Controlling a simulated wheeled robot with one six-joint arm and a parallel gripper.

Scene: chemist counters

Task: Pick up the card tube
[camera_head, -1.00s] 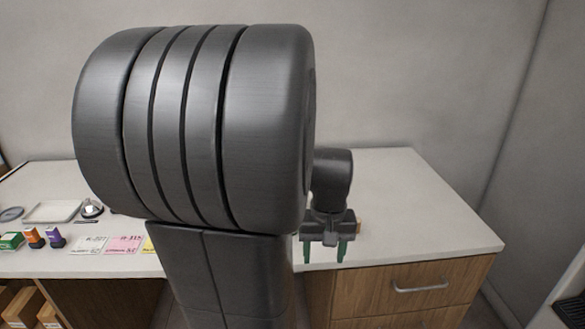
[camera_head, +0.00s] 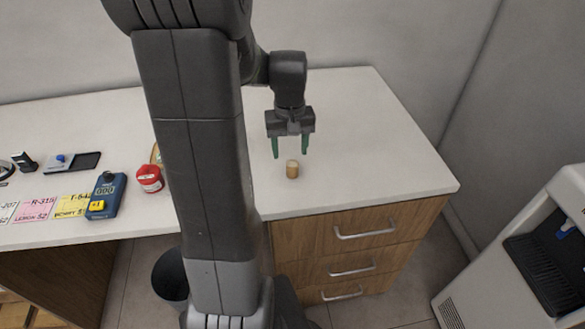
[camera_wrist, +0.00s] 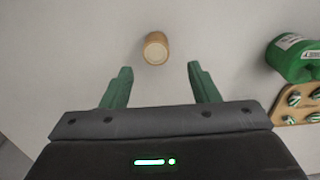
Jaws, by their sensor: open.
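The card tube (camera_head: 292,169) is a short tan-brown cylinder with a pale end. It stands alone on the white counter, near its front right part. My gripper (camera_head: 290,147) has two green fingers spread apart and empty, pointing down. In the head view it is just behind and above the tube. In the wrist view the tube (camera_wrist: 156,48) lies beyond the fingertips of my gripper (camera_wrist: 158,72), roughly centred between them, and the fingers do not touch it.
The white counter (camera_head: 390,150) is clear around the tube. In the wrist view a green roll (camera_wrist: 294,60) and a wooden holder (camera_wrist: 296,104) are at right. A red-lidded jar (camera_head: 150,179), a blue meter (camera_head: 107,195) and price cards stand at left. A white machine (camera_head: 530,250) is at right.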

